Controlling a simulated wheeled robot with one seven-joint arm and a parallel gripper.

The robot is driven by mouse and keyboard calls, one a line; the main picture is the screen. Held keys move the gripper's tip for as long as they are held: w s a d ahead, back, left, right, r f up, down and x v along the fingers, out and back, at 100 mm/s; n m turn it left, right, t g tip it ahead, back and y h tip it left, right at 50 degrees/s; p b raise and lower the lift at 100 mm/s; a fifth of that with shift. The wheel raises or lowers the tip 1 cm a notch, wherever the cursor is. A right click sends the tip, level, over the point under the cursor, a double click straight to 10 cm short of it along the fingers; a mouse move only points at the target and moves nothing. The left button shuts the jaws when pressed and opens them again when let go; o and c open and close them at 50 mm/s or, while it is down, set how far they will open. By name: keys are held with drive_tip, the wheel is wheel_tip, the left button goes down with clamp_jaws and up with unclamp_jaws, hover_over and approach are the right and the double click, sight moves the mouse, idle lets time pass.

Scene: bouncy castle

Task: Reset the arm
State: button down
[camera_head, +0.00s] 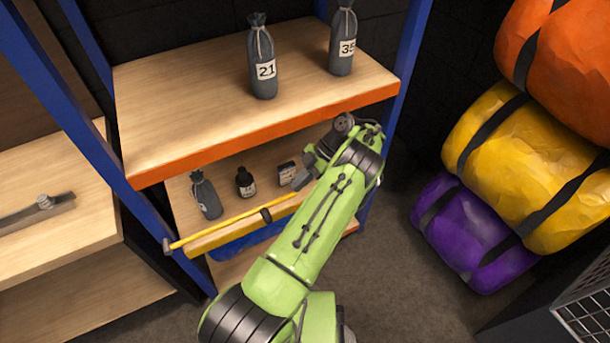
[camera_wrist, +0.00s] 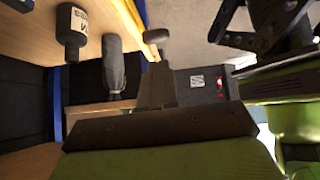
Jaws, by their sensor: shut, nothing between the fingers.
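My green arm reaches up and right in the head view and bends back toward the shelf rack. My gripper (camera_head: 303,178) is a small grey shape at the lower shelf, beside a small dark box with a white label (camera_head: 287,173); I cannot tell if they touch. The gripper is shut and empty. In the wrist view its fingers (camera_wrist: 156,38) point up the picture, with a small dark bottle (camera_wrist: 72,32) and a grey sack (camera_wrist: 113,68) to their left, apart from them.
Grey sacks labelled 21 (camera_head: 263,65) and 35 (camera_head: 342,45) stand on the upper shelf (camera_head: 190,100). A yellow bar (camera_head: 235,218) crosses the lower shelf's front. Strapped orange, yellow (camera_head: 500,150) and purple (camera_head: 470,230) bundles are stacked at right. Some floor (camera_head: 400,270) is clear.

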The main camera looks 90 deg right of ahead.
drive_tip(key=shift+v, duration=0.75)
drive_tip(key=shift+s+d+f, duration=0.1)
